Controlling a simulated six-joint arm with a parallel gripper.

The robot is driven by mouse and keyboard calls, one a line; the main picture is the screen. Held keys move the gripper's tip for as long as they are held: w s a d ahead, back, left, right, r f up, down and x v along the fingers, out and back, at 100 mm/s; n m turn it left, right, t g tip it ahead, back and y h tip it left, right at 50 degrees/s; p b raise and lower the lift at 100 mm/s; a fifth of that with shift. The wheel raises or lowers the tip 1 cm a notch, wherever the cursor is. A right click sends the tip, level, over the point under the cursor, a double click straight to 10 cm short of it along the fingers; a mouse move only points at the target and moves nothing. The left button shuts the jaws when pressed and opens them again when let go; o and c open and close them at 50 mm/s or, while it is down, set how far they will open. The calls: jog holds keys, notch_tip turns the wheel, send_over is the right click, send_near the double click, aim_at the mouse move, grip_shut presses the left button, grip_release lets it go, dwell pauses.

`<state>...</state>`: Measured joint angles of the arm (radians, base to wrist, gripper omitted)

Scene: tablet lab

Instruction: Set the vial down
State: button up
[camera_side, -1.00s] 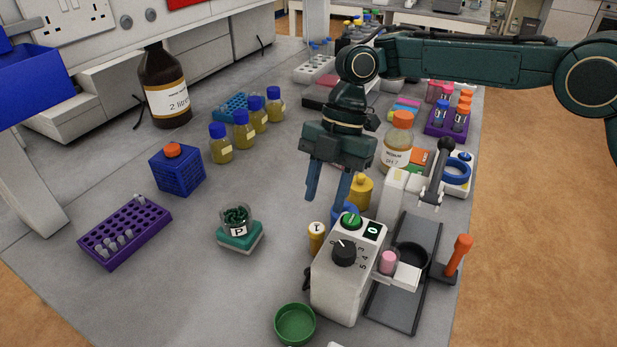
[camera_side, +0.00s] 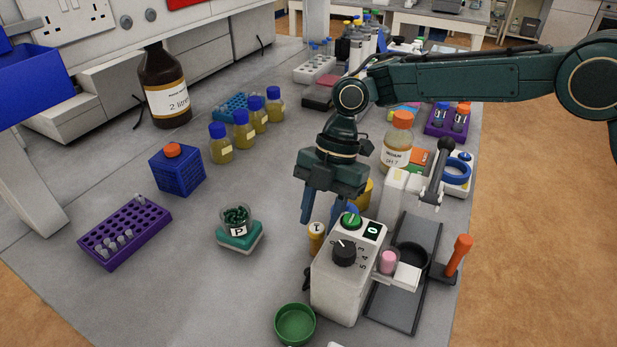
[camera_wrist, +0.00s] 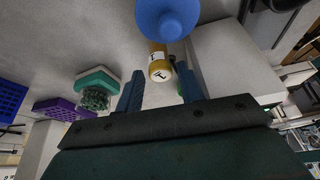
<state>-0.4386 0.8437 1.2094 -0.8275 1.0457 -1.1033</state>
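A small yellow vial (camera_side: 316,240) with a white label marked with a dark character is beside the left wall of the white dial machine (camera_side: 338,285). It also shows in the wrist view (camera_wrist: 160,68), between and beyond my fingertips. My gripper (camera_side: 324,217) is open, fingers pointing down just above and behind the vial. The wrist view shows a gap between the fingers (camera_wrist: 160,84) with nothing clamped. I cannot see the vial's base clearly, nor whether a finger touches it.
A blue round object (camera_wrist: 167,18) lies close to the vial in the wrist view. A teal block with a glass pot (camera_side: 237,225) stands to the left, a green dish (camera_side: 295,324) in front. A purple rack (camera_side: 125,233) is further left. Grey bench lies clear between.

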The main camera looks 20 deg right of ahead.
aim_at(317, 225)
jog(key=shift+x, duration=0.85)
jog(key=c, duration=0.8)
jog(key=shift+r, duration=0.1)
jog(key=shift+a+r, duration=0.1)
jog(key=shift+r, duration=4.7)
jog(key=shift+r, duration=0.1)
